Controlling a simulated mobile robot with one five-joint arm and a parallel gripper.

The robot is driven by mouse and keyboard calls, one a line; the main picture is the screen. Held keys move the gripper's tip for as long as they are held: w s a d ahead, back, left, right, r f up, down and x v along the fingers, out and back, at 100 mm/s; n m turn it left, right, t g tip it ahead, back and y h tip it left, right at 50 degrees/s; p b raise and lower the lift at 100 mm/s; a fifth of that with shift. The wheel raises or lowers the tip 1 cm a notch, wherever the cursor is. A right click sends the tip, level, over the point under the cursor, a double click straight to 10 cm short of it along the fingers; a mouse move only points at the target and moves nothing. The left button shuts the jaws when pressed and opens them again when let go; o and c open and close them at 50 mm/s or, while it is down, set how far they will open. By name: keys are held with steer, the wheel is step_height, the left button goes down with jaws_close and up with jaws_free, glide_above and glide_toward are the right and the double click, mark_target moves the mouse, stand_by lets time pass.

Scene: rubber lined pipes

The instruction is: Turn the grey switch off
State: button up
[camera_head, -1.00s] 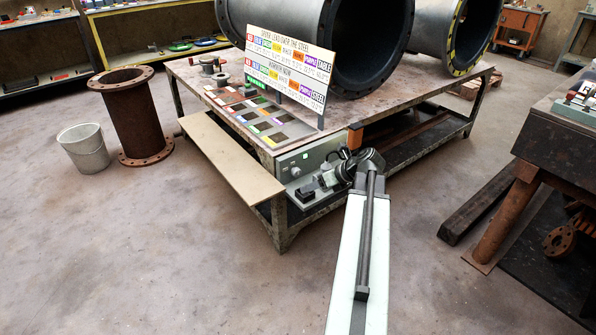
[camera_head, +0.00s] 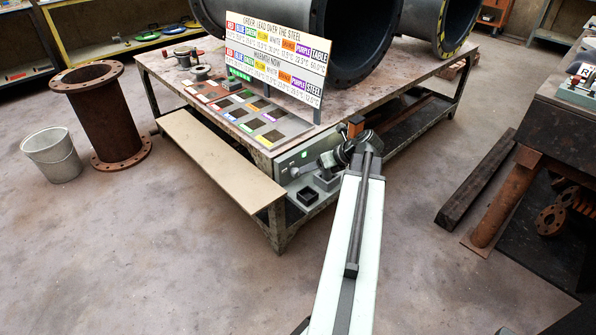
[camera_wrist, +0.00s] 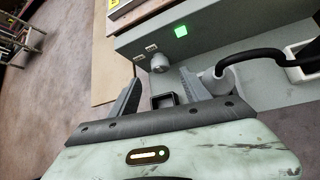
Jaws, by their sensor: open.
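The grey switch (camera_wrist: 161,62) is a round knob on the front of the grey control panel (camera_wrist: 240,38), seen in the wrist view just beyond and between my fingertips. The panel (camera_head: 297,162) also shows on the table's near corner in the head view. A lit green lamp (camera_wrist: 181,31) sits above and right of the knob. My gripper (camera_wrist: 160,82) is open, one finger on each side, with nothing between the fingers that I can see gripped. Contact with the knob cannot be made out. In the head view my gripper (camera_head: 325,165) is close to the panel and partly hidden by my wrist.
A small black open box (camera_wrist: 163,101) lies below the knob. A grey plug with a black cable (camera_wrist: 218,79) is at the right finger. A tan board (camera_head: 215,155) juts from the table's left side. A sign (camera_head: 277,58) and large pipes stand on the table.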

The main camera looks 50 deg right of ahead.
mark_target(295, 173)
steer(key=b+x, duration=0.5)
steer(key=x, duration=0.2)
steer(key=shift+s+d+f, duration=0.1)
steer(key=shift+s+f, duration=0.05)
steer(key=shift+w+f, duration=0.15)
steer(key=shift+w, duration=0.25)
steer(key=shift+c, duration=0.3)
